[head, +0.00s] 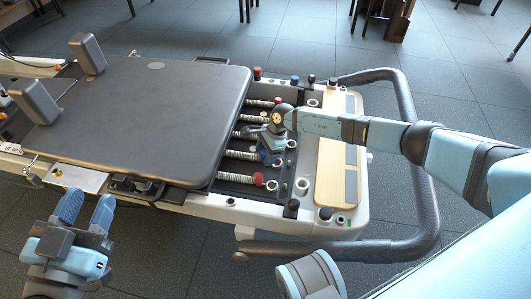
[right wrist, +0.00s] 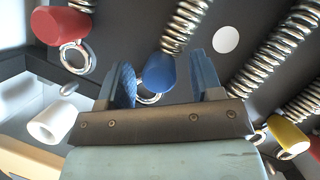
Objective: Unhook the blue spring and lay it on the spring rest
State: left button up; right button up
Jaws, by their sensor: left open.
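The blue spring's knob (right wrist: 158,72) shows in the right wrist view, with a metal ring below it and its coil (right wrist: 186,24) running up and away. My right gripper (right wrist: 164,78) is open, with one finger on each side of the knob; a gap shows on the right, and the left finger is very close. In the head view my right gripper (head: 268,146) is over the spring row and hides most of the blue spring. My left gripper (head: 88,206) is open and empty at the lower left. I cannot tell which surface is the spring rest.
A red knob (right wrist: 60,26) and a yellow knob (right wrist: 287,134) flank the blue one. The dark padded carriage (head: 150,105) lies left of the springs. A wood-topped platform (head: 328,175) and a black looped bar (head: 428,200) are on the right.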

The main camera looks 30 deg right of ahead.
jog(key=o, duration=0.3)
jog(key=shift+r+p, duration=2.25)
jog(key=shift+r, duration=0.75)
